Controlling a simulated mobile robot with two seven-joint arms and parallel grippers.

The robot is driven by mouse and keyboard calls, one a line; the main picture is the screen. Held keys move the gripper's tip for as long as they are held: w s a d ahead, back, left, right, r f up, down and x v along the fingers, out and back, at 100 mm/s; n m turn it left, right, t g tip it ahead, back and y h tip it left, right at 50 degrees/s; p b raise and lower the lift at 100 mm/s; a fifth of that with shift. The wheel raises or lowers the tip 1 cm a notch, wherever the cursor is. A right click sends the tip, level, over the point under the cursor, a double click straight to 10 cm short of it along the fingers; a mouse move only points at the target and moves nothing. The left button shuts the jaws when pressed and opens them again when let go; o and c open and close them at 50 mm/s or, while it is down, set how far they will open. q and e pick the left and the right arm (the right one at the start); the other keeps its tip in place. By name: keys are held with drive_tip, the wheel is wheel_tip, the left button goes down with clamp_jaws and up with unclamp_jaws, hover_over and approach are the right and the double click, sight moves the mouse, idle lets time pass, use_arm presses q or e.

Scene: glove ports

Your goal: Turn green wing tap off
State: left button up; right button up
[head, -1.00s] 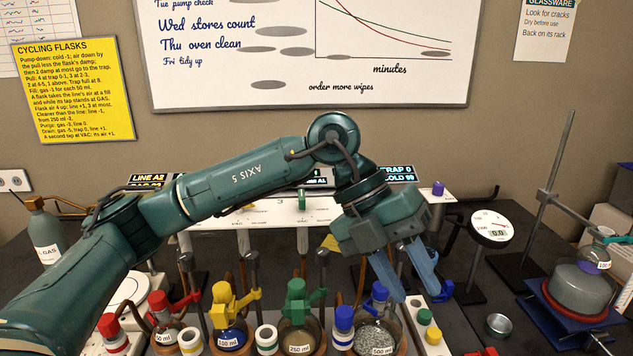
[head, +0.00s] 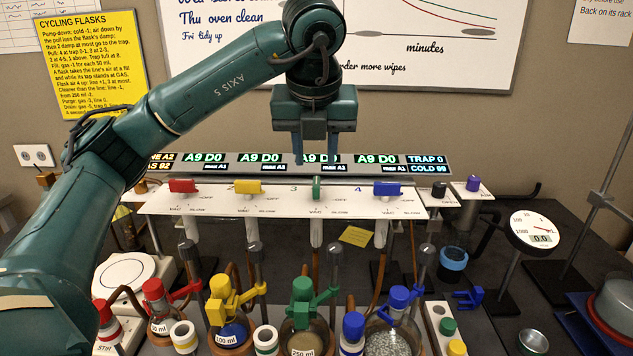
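The green wing tap (head: 316,188) sits at station 3 on the white sloping panel (head: 280,207). Its handle points up and down the panel, while the red (head: 183,186), yellow (head: 248,187) and blue (head: 387,188) taps lie crosswise. An OFF mark appears to the right of the tap. My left gripper (head: 314,152) hangs fingers down, above the green tap in the picture. Its two fingers are spread with nothing between them, apart from the tap, and overlap the display strip. My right gripper is not in view.
A lit display strip (head: 225,158) runs behind the taps. Flasks with coloured stoppers, such as the green-topped flask (head: 303,325), stand in front on thin posts. A round gauge (head: 535,228) and a blue cup (head: 453,260) stand to the right.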

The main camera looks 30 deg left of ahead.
sight(316, 182)
use_arm(q)
drive_tip(key=shift+x, duration=3.2)
clamp_jaws()
